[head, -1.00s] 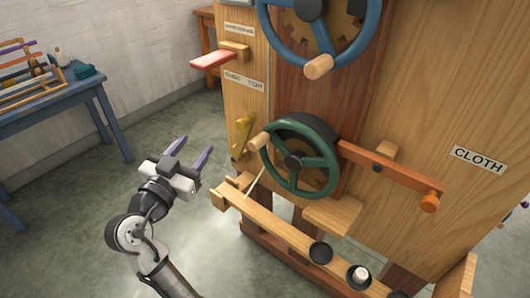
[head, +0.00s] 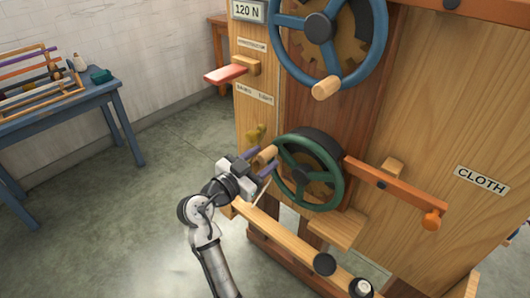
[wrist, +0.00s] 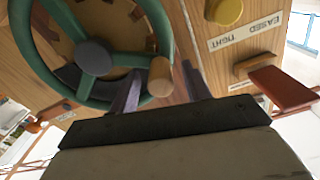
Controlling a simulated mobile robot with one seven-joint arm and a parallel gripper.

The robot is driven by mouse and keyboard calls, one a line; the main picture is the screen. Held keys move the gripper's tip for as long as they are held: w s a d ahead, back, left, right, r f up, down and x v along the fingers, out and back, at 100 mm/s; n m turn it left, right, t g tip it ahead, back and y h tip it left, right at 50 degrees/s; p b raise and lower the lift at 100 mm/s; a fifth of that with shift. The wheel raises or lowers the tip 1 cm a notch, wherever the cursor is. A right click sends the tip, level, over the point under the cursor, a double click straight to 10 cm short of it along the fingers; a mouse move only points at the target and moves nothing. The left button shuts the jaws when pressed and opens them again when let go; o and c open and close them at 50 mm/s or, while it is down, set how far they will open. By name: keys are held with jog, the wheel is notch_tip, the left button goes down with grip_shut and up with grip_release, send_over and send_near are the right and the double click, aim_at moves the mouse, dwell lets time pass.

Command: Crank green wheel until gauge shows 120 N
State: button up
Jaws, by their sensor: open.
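The green wheel (head: 338,190) is on the wooden machine front, with its tan crank handle (head: 266,155) at the upper left. The gauge (head: 248,11) at the top reads 120 N. My gripper (head: 264,163) is open at the handle, its purple fingers on either side of it. In the wrist view the handle (wrist: 160,78) shows between the two fingertips, near the left one; I cannot tell whether they touch. The green wheel (wrist: 95,100) fills the left of that view.
A blue wheel (head: 384,40) with its own tan handle is above. A red paddle (head: 225,74) sticks out at left. An orange-ended wooden bar (head: 395,185) is at right. Open floor lies left, before a blue table (head: 100,99).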

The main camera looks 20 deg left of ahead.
jog(key=shift+x, duration=0.8)
jog(key=shift+c, duration=0.5)
grip_shut()
